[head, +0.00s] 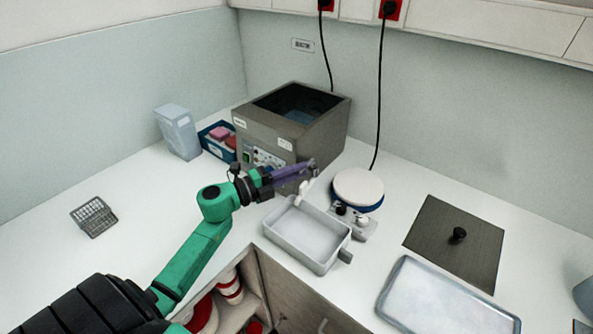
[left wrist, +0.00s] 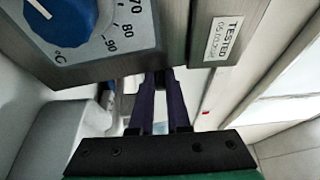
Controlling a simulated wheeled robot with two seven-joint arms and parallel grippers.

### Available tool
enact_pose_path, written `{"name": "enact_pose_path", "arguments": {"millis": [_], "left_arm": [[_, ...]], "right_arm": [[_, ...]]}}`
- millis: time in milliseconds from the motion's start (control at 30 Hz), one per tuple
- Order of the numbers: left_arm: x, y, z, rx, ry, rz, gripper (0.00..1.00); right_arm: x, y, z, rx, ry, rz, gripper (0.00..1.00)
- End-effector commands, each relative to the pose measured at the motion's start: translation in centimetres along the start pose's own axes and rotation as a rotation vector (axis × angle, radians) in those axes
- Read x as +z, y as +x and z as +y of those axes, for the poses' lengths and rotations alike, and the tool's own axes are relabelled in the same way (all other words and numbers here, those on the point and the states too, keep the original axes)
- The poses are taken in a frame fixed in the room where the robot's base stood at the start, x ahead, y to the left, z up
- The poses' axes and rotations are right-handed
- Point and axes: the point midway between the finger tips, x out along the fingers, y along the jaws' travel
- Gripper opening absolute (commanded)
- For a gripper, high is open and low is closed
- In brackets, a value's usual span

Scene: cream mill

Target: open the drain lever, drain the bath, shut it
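The bath (head: 318,138) is a grey metal box with an open top, standing at the back of the counter, with bluish liquid (head: 298,117) inside. My left gripper (head: 306,168) has purple fingers and reaches along the lower front of the bath, by its right front corner. In the left wrist view the fingers (left wrist: 161,82) point under the bath's front, below a blue dial (left wrist: 62,18). The gap between the fingers is narrow, and whether they hold anything is unclear. I cannot make out the drain lever for certain. A pale grey pan (head: 308,238) stands below the gripper. My right gripper is not in view.
A round white-topped device (head: 358,188) stands right of the pan. A dark lid with a knob (head: 455,240) and a shallow tray (head: 440,302) lie on the right. A blue box (head: 217,139), a clear container (head: 178,132) and a wire rack (head: 94,217) are left. Left counter is mostly clear.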

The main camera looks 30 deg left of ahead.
Motion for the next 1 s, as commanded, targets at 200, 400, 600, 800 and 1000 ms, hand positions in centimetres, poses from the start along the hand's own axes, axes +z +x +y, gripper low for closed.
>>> {"name": "enact_pose_path", "arguments": {"millis": [200,400,600,800,1000], "left_arm": [[-0.7,0.2,-0.3,0.0,-0.004,-0.081,0.0],[-0.8,0.2,0.0,0.001,0.0,-0.132,0.0],[-0.8,0.2,0.1,0.001,0.0,-0.13,0.3],[-0.8,0.2,0.0,0.001,0.0,-0.131,0.45],[-0.8,0.0,0.1,0.001,0.0,-0.131,0.45]], "right_arm": [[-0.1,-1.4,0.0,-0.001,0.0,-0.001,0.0],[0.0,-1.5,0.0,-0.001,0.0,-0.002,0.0],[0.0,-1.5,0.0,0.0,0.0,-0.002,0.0],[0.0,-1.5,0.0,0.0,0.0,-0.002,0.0],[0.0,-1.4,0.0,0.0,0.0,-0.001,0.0]]}}
